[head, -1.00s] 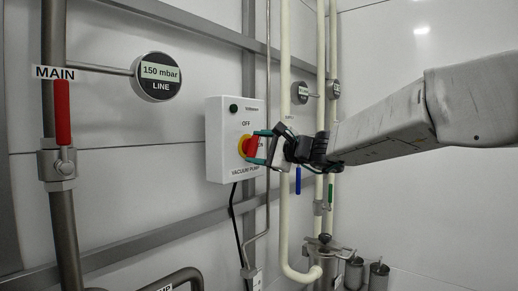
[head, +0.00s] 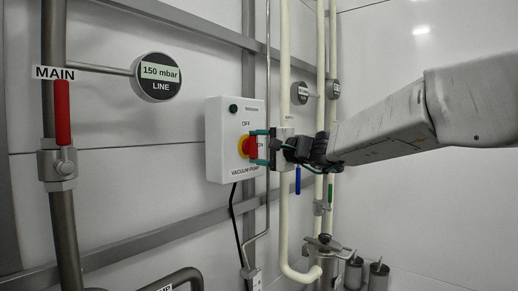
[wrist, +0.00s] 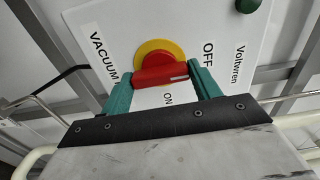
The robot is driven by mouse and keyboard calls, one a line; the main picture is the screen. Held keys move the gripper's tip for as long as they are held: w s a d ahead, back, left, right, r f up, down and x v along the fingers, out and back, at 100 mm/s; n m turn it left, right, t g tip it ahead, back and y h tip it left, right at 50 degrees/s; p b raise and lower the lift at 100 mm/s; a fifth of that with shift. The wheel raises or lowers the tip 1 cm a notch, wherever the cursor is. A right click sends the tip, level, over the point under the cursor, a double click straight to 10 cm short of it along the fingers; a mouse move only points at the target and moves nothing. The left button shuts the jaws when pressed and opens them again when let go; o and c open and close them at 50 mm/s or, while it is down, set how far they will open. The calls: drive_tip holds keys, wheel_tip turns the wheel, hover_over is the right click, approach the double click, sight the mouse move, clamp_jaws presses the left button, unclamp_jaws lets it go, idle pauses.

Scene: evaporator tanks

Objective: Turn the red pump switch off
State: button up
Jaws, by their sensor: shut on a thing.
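The red pump switch (head: 250,147) is a red knob with a raised bar on a yellow disc (wrist: 157,50). It sits on a white box (head: 228,112) marked VACUUM PUMP. My gripper (head: 259,147) is shut on the red bar, one teal finger at each end. In the wrist view, my gripper (wrist: 160,84) spans the red bar (wrist: 155,78). A white mark on the bar is at its right end, on the side of the OFF label (wrist: 208,54). The ON label (wrist: 168,97) shows below the bar between the fingers.
A green round lamp (head: 234,108) is at the box top. A red MAIN valve handle (head: 62,112) and a 150 mbar gauge (head: 158,76) are at left. Cream pipes (head: 285,220) and a blue handle (head: 298,180) stand close to my gripper.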

drive_tip(key=shift+f, duration=0.2)
drive_tip(key=o, duration=1)
drive_tip(key=shift+r, duration=0.1)
drive_tip(key=v, duration=0.8)
drive_tip(key=shift+a, duration=0.1)
